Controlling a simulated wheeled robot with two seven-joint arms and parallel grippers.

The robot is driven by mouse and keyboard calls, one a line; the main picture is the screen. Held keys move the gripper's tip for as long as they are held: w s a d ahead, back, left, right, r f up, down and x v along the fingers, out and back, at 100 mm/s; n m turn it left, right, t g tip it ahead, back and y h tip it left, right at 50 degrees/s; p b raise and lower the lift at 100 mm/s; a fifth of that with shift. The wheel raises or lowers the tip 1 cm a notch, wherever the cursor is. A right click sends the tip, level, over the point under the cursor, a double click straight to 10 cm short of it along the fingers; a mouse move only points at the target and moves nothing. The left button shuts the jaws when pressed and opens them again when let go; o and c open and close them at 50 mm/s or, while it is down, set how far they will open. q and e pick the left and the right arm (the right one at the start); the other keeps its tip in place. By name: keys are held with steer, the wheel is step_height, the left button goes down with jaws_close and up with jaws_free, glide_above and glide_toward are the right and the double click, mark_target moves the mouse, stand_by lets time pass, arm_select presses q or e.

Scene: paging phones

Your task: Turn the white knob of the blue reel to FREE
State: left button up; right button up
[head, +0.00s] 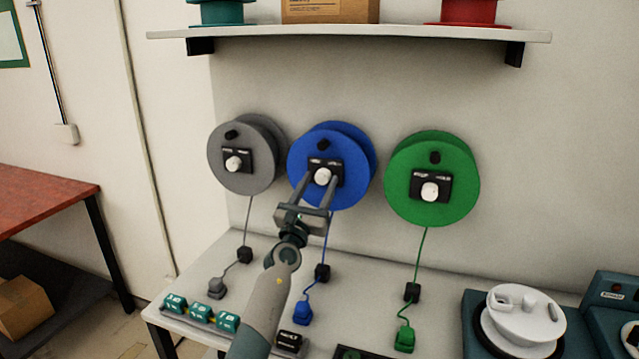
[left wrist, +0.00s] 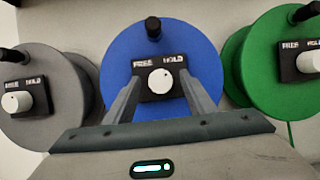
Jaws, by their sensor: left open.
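The blue reel (head: 322,140) hangs on the wall between a grey and a green reel. Its white knob (head: 322,176) sits on a black plate marked FREE on the left and HOLD on the right. The knob (left wrist: 160,81) also shows in the left wrist view, with a small dark mark toward its upper right, on the HOLD side. My left gripper (head: 320,183) is open, its fingers reaching up to either side of the knob. A gap shows between each finger and the knob in the wrist view. My right gripper is not in view.
The grey reel (head: 229,175) and green reel (head: 430,200) flank it, each with its own white knob. Cords hang to plugs on the white table (head: 245,275). A shelf (head: 350,33) runs above. A white dial device (head: 525,315) stands at the right.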

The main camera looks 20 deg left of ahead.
arm_select(q)
steer(key=shift+w+r, duration=0.15)
steer(key=shift+w, duration=0.25)
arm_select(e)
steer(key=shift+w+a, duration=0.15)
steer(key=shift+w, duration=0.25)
arm_select(q)
steer(key=c, duration=1)
steer(key=shift+c, duration=0.2)
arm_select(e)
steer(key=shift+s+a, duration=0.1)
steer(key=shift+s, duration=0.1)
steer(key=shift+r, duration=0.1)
